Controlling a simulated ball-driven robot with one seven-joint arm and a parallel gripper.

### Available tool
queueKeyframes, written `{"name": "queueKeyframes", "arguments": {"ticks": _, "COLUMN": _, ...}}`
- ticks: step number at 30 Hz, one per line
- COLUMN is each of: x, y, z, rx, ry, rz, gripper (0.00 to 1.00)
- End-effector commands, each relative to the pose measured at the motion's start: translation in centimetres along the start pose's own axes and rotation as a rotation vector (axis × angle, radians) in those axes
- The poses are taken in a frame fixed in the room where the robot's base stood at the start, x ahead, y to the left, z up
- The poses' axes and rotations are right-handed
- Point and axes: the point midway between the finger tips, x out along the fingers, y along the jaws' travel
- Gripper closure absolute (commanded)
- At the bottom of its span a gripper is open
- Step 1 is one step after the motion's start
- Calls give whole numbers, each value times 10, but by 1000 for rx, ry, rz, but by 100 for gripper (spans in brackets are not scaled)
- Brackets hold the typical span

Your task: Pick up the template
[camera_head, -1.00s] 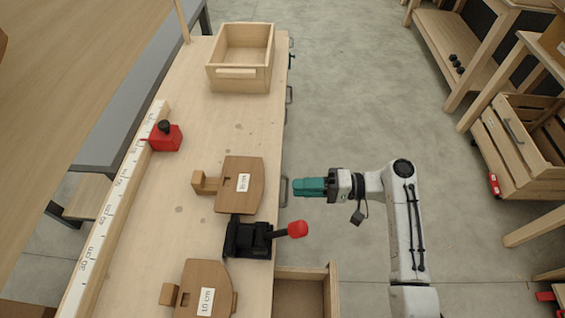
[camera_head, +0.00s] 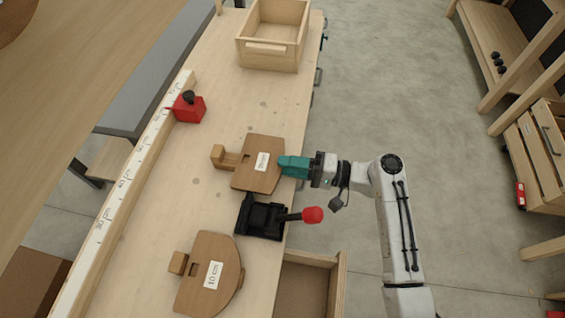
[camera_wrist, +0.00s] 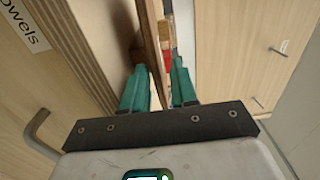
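A brown wooden template (camera_head: 250,178) with a white label lies at the bench's right side, a small wooden block at its left end. A second template (camera_head: 199,272), labelled 10 cm, lies nearer the front. My gripper (camera_head: 283,166) has teal fingers and is at the right edge of the far template, overlapping it in the head view. In the wrist view, the template's thin brown edge (camera_wrist: 152,45) runs between the two fingers (camera_wrist: 160,88). The fingers are apart, with a gap on the right finger's side. Whether the left finger touches the board is unclear.
A black clamp (camera_head: 262,218) with a red knob (camera_head: 312,215) stands between the templates and juts past the bench edge. An open drawer (camera_head: 342,285) sticks out in front. A red block (camera_head: 188,109) and a wooden box (camera_head: 270,50) stand farther back.

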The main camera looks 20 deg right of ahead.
Motion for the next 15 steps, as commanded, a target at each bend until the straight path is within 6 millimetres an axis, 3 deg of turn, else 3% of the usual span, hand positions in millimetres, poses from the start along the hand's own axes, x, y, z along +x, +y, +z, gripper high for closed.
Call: {"name": "queueKeyframes", "arguments": {"ticks": 15, "x": 8, "y": 0, "z": 0, "rx": 1, "ry": 1, "rz": 0, "gripper": 75}}
